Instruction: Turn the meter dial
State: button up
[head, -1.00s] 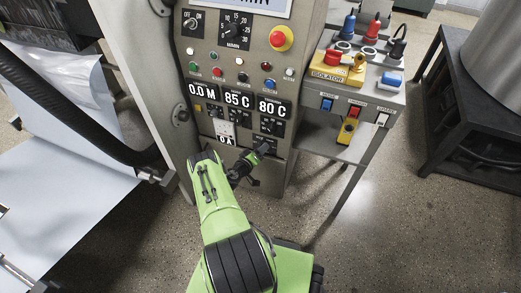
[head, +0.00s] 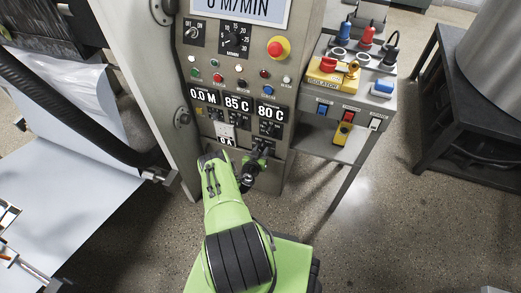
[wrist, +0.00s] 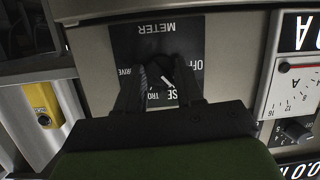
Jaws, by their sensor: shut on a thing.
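The meter dial (wrist: 170,82) is a dark knob on a black plate marked METER (wrist: 155,38), seen upside down in the wrist view. Printed positions include OFF and others partly covered by the fingers. My gripper (wrist: 168,80) has its two dark fingers on either side of the knob and is shut on it. In the head view, my gripper (head: 260,153) reaches the lower right of the grey control panel (head: 215,65). There it hides most of the dial.
A white ammeter (wrist: 294,88) and a small black knob (wrist: 294,131) sit beside the plate. Number displays (head: 238,103) are above my gripper. A grey side stand (head: 350,155) with a yellow isolator (head: 328,75) stands to the right. Open floor lies at lower right.

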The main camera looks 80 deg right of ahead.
jog(key=shift+m+t, duration=0.3)
jog(key=shift+m, duration=0.2)
jog(key=shift+p, duration=0.3)
jog(key=o, duration=1)
jog(key=shift+o, duration=0.2)
